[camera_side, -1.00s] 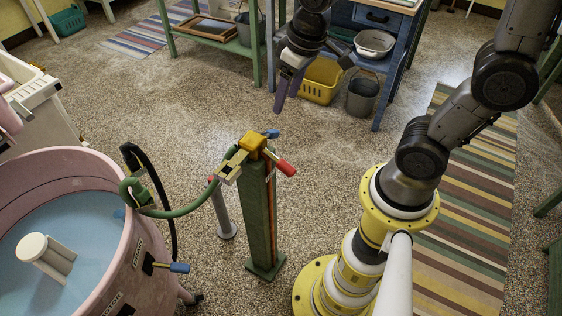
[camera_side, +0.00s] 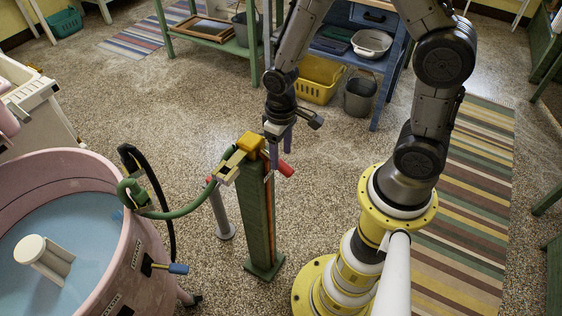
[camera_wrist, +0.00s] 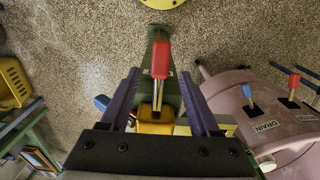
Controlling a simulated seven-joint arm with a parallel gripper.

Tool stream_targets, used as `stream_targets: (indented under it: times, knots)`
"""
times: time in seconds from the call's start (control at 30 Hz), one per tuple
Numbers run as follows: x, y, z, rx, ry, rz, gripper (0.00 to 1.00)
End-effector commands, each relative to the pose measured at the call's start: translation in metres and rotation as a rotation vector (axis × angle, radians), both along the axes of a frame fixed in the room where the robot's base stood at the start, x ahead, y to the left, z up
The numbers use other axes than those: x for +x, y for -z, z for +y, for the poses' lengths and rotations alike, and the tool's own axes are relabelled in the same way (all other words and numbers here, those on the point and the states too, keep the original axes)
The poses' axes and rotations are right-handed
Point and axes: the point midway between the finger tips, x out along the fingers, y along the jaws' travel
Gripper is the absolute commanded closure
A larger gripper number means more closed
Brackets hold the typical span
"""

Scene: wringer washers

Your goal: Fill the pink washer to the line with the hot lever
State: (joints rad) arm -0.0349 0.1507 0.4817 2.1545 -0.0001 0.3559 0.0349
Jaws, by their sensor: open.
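The pink washer (camera_side: 132,262) stands at the left with pale blue water (camera_side: 88,222) and a white agitator (camera_side: 45,258) inside. No fill line is readable. A green post (camera_side: 256,215) carries a yellow valve head (camera_side: 250,142), and a green hose (camera_side: 180,210) runs to the washer's rim. A red-handled lever (camera_side: 286,170) sticks out of the head; it also shows in the wrist view (camera_wrist: 161,59). My gripper (camera_side: 279,147) is open at the valve head. In the wrist view, its purple fingers (camera_wrist: 158,80) lie either side of the red lever; contact is unclear. A blue handle (camera_wrist: 101,102) shows left of them.
The washer has a blue DRAIN lever (camera_wrist: 247,91) and another red-handled lever (camera_wrist: 293,82). A grey upright post (camera_side: 223,212) stands left of the green one. A yellow basket (camera_side: 319,80) and grey bucket (camera_side: 360,97) stand behind. Floor between is clear.

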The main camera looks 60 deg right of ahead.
Motion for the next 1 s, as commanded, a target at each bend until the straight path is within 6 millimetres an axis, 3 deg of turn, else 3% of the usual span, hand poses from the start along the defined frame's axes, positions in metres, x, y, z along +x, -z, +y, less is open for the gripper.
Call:
stream_targets:
  times: [0.1,0.3,0.67,1.0]
  knots:
    - [-0.001,0.019,0.000,0.000,0.000,0.004,0.38]
    - [0.000,0.037,0.000,0.000,0.000,0.000,0.38]
    - [0.000,0.040,0.000,0.000,0.000,-0.002,0.39]
    - [0.000,0.040,0.000,0.000,0.000,-0.001,1.00]
